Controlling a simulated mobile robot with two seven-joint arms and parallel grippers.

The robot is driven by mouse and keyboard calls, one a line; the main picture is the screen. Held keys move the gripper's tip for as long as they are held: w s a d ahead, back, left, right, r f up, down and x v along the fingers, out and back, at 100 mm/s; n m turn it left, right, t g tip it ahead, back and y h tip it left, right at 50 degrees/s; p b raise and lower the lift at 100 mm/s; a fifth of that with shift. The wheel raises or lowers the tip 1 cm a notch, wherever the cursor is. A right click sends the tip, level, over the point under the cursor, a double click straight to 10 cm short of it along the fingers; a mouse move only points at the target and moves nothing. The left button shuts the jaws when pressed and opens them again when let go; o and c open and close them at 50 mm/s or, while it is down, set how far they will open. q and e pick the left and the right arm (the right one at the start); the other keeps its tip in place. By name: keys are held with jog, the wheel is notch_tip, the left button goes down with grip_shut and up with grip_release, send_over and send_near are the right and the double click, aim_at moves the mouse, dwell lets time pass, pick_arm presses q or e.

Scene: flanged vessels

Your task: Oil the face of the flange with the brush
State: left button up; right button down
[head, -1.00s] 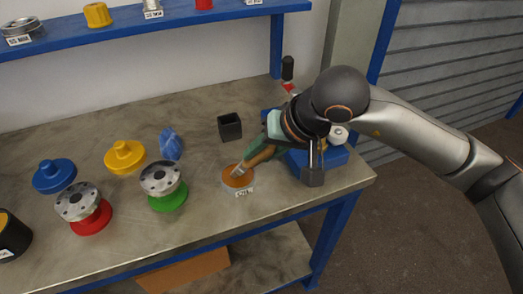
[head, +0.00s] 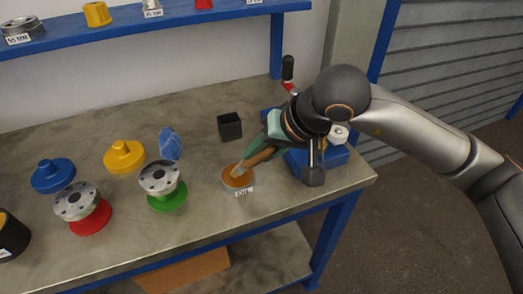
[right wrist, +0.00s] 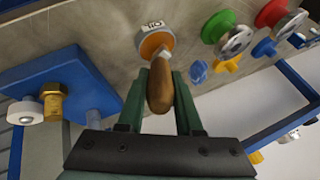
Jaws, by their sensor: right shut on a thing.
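My right gripper (head: 270,147) is shut on the brown wooden handle of the brush (head: 259,158). The brush slants down to the left, its lower end at the open tin of orange-brown oil (head: 237,185). In the right wrist view the handle (right wrist: 160,85) lies between the green fingers of the gripper (right wrist: 160,95), in front of the tin (right wrist: 155,42). I cannot tell whether the bristles touch the oil. Two grey metal flanges with bolt holes stand left of the tin, one on a green base (head: 160,178), one on a red base (head: 76,201). My left gripper is not in view.
A black square cup (head: 229,126) stands behind the tin. A blue block with fittings (head: 335,155) is near the right edge. The front strip of bench is mostly clear.

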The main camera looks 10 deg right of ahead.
jog(key=shift+f, duration=0.15)
dwell(0.5)
jog(key=shift+s+f+b, duration=0.1)
jog(key=shift+b, duration=0.2)
dwell(0.6)
jog(key=shift+r+p, duration=0.85)
jog(key=shift+r, duration=1.15)
jog(key=shift+r+p, duration=0.7)
jog(key=shift+r, duration=1)
